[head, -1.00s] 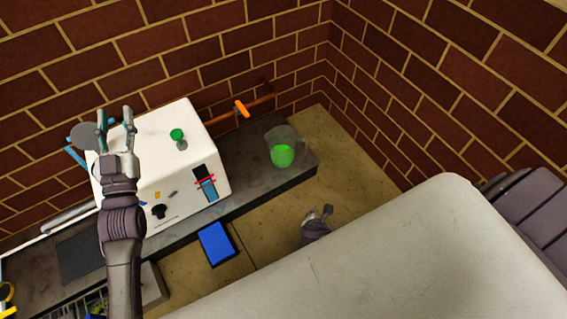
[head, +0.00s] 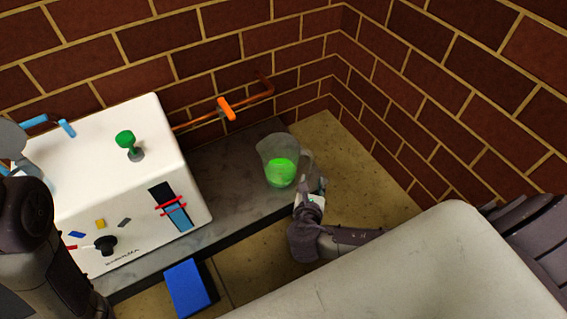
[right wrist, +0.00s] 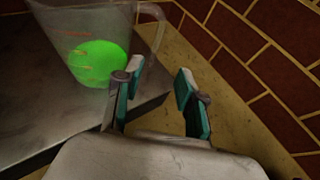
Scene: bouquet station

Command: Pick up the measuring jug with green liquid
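The clear measuring jug (head: 279,168) with bright green liquid stands upright on the dark grey counter (head: 228,178), near its right end. In the right wrist view the jug (right wrist: 98,58) is at upper left, its handle on the side toward my gripper. My right gripper (head: 312,192) is just right of the jug at the counter's edge. In the right wrist view its two teal-padded fingers (right wrist: 160,88) are apart with nothing between them. The left finger overlaps the lower handle; I cannot tell whether they touch. Of my left arm only a dark part shows at the left edge; its fingers are out of frame.
A white machine (head: 110,185) with a green knob (head: 126,141) stands left of the jug. An orange-handled pipe (head: 226,108) runs along the brick wall behind. A blue box (head: 187,287) is below the counter's front edge. A pale surface (head: 420,270) fills the lower right.

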